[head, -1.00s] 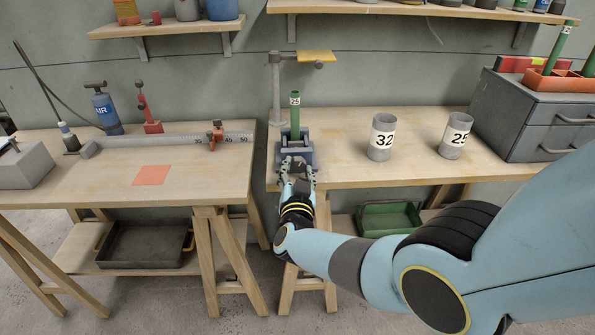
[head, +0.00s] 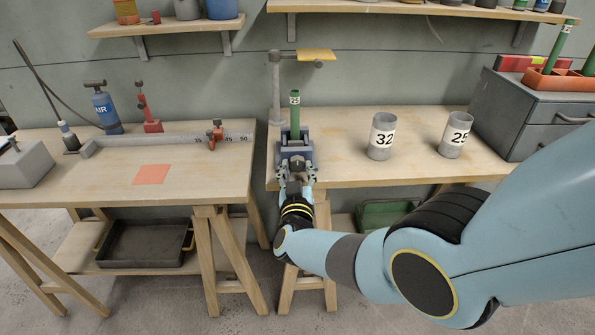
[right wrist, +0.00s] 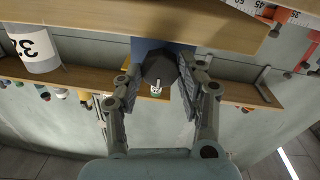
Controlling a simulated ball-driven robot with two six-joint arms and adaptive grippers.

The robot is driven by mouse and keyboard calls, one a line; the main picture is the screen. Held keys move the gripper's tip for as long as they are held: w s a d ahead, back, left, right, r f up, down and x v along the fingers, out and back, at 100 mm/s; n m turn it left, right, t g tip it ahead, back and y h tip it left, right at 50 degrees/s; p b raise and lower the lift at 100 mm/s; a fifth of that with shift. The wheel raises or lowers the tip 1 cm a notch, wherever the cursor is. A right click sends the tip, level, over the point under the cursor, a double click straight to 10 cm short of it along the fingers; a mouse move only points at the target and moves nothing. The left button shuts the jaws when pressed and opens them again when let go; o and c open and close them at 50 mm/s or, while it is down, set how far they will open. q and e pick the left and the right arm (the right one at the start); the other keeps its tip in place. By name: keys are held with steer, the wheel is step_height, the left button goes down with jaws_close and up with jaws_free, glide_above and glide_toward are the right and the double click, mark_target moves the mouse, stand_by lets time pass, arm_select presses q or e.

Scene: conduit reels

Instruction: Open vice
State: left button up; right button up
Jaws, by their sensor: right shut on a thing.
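The grey-blue vice (head: 294,150) stands at the front left corner of the right bench. A green conduit (head: 295,112) with a number label stands upright at its jaws. My right gripper (head: 297,175) is at the front of the vice, shut on its dark vice knob. In the right wrist view the dark, many-sided vice knob (right wrist: 160,68) lies between the two fingers of the right gripper (right wrist: 161,84). The jaw gap around the conduit is too small to judge. My left gripper is not in view.
Two grey cups, marked 32 (head: 381,137) and 25 (head: 455,135), stand right of the vice. A post with a yellow plate (head: 316,55) rises behind it. A grey drawer cabinet (head: 520,118) is at the right. The left bench (head: 210,170) carries a ruler stop and an air bottle.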

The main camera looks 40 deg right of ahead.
steer(key=shift+s+a+f, duration=0.1)
steer(key=shift+f, duration=0.05)
steer(key=o, duration=1.2)
steer(key=shift+c, duration=0.2)
steer(key=v, duration=1.2)
